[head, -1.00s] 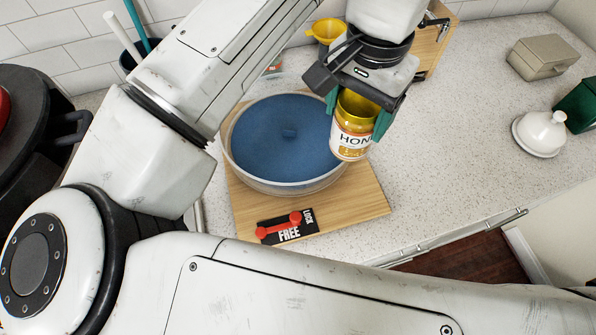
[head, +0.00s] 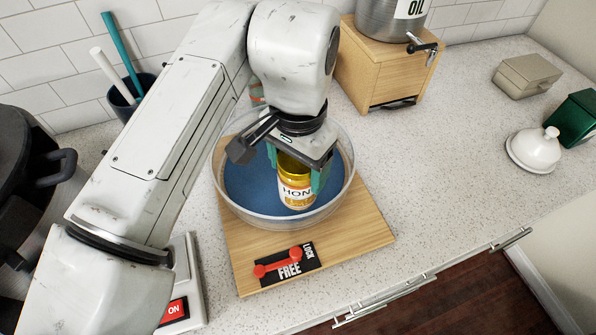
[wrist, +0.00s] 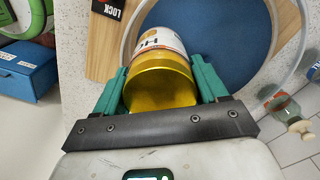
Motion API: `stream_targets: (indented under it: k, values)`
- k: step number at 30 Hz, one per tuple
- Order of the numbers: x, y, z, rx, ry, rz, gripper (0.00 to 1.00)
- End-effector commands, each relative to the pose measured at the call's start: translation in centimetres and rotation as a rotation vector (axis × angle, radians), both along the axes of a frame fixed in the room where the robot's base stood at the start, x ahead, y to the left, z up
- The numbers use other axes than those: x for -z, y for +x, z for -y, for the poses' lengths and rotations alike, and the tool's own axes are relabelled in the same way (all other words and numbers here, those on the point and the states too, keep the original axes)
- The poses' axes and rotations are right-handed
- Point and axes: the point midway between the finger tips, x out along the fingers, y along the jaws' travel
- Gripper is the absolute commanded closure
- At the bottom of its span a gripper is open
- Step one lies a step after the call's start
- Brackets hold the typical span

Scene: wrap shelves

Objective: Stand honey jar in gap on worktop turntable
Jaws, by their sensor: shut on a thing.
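The honey jar (head: 297,190) has a gold lid and a white HONEY label partly showing. My gripper (head: 297,170), with green fingers, is shut on it from above. In the wrist view its gold lid (wrist: 160,85) sits between the two fingers. The turntable (head: 235,190) is a blue disc with a clear raised rim. The jar is upright inside the rim, over the front right part of the disc; I cannot tell if its base touches. No other item shows on the visible disc. My arm hides its back part.
The turntable sits on a wooden board (head: 360,230) with a red lever (head: 277,262) beside FREE and LOCK labels. A wooden box with a crank (head: 385,75) bears an oil can (head: 392,22). A white lidded dish (head: 533,150) stands right. A black pot (head: 30,165) stands left.

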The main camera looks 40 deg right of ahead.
Motion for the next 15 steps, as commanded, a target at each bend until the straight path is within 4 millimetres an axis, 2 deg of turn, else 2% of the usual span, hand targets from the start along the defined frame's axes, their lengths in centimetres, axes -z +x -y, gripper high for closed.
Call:
stream_targets:
  k: [6,15]
  values:
    - [2.4,0.0,0.0,-0.002,0.000,0.000,0.84]
    - [2.7,0.0,0.0,-0.001,-0.001,0.000,0.84]
